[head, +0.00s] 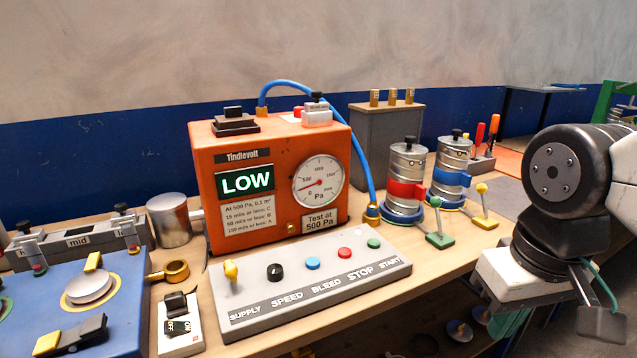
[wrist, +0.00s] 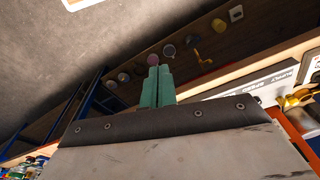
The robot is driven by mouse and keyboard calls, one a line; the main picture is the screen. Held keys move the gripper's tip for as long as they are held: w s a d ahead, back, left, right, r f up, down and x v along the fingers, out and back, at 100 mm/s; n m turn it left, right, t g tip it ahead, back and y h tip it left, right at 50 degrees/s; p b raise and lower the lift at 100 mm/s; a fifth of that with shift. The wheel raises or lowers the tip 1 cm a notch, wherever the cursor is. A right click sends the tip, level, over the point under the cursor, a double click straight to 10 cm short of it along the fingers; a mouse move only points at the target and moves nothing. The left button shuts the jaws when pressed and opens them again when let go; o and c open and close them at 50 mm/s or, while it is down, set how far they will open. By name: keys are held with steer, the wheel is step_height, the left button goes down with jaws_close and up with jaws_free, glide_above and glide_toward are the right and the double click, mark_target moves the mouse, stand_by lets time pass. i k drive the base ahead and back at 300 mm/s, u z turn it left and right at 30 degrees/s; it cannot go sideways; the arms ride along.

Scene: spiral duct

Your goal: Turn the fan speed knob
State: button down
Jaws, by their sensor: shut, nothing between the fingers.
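The fan speed knob (head: 275,271) is a black round knob above the word SPEED on the sloped grey control panel (head: 390,271). It stands between the yellow supply lever (head: 231,270) and the blue bleed button (head: 312,263). In the wrist view, my gripper (wrist: 158,72) shows two green fingers shut together with nothing between them. They point past the bench edge, apart from the knob. In the head view, my arm is at the far right, well away from the knob, and the fingertips are hard to make out. The knob is not clearly visible in the wrist view.
The orange tester (head: 270,185) behind the panel shows LOW on its display (head: 246,182). Red (head: 344,253) and green (head: 374,244) buttons sit right of the knob. Metal canisters with red (head: 405,188) and blue (head: 451,178) bands, and levers, stand at the right. An ON/OFF switch (head: 177,318) lies front left.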

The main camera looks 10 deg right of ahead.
mark_target(275, 272)
steer(key=u, duration=3)
steer(key=i, duration=0.85)
steer(key=z, duration=3)
